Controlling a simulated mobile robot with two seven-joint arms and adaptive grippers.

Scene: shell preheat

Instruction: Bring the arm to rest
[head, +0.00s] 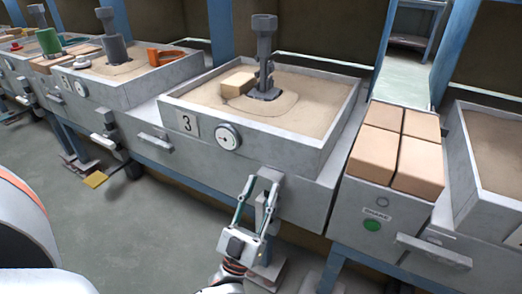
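My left gripper (261,184) is in the lower middle of the head view, in front of the grey station marked 3 (187,124). Its two thin fingers point up, away from me, and stand apart. A grey bracket or handle (268,174) on the station's front shows behind and between the fingertips. I cannot tell whether the fingers touch it. I see nothing held in the gripper. My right gripper is not in view.
Station 3 has a dial (227,137) and a sand-filled tray with a grey post (264,55) and a tan block (237,84). Several tan blocks (418,165) sit to the right, above a green button (372,225). Open floor (130,225) lies at left.

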